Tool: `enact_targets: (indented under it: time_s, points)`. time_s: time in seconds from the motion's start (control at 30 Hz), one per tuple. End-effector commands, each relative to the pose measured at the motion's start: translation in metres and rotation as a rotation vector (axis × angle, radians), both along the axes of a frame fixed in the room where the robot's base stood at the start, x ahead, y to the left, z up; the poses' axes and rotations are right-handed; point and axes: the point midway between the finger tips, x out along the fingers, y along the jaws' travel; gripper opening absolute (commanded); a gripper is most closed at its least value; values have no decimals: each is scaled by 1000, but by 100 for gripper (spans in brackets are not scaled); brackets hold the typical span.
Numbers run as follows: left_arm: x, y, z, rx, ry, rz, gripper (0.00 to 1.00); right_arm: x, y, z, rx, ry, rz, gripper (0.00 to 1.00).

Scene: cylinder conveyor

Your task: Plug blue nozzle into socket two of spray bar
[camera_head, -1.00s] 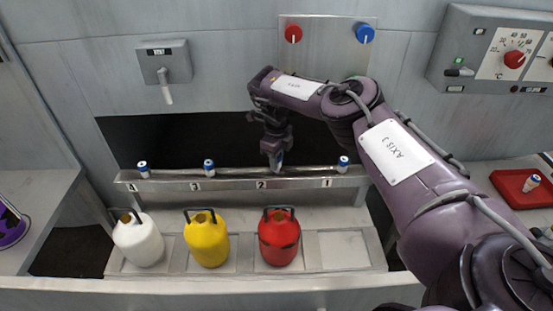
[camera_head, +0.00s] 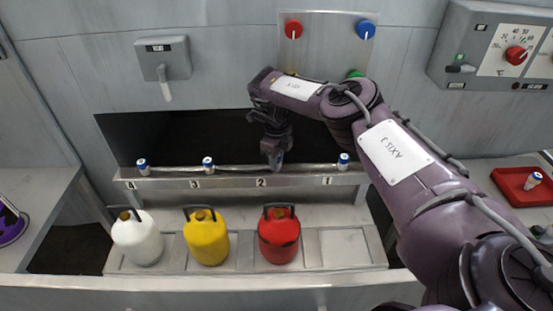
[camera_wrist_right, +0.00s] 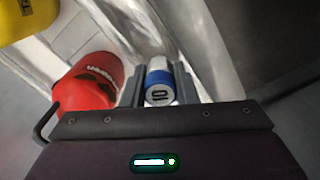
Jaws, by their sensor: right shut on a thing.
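The spray bar (camera_head: 235,182) is a long metal rail with labels 4, 3, 2 and 1 from left to right. My right gripper (camera_head: 275,160) points down at the bar, just above and right of label 2. In the wrist view it is shut on the blue nozzle (camera_wrist_right: 158,85), a white cylinder with a blue band and a "10" on its end. The nozzle's far end and socket two are hidden, so I cannot tell whether it is seated. Similar nozzles stand upright at label 4 (camera_head: 143,167), label 3 (camera_head: 208,165) and label 1 (camera_head: 343,161). My left gripper is not in view.
White (camera_head: 138,240), yellow (camera_head: 206,240) and red (camera_head: 279,238) canisters stand in front of the bar; the slot to their right is empty. A red tray (camera_head: 518,190) with another small cylinder lies at right. Red and blue knobs are on the back panel.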

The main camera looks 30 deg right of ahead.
Motion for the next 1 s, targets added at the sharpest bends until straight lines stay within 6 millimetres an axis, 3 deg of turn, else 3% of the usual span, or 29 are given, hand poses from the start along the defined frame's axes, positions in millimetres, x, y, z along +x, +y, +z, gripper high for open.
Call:
enact_targets:
  time_s: [0.53, 0.57, 0.73, 1.0]
  points:
    - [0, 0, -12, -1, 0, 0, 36, 0, 0, -15, 0, 1, 0, 4]
    - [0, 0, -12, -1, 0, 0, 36, 0, 0, -15, 0, 1, 0, 27]
    - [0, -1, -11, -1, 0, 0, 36, 0, 0, -14, 0, 1, 0, 50]
    - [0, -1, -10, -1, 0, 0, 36, 0, 0, -13, 0, 0, 0, 52]
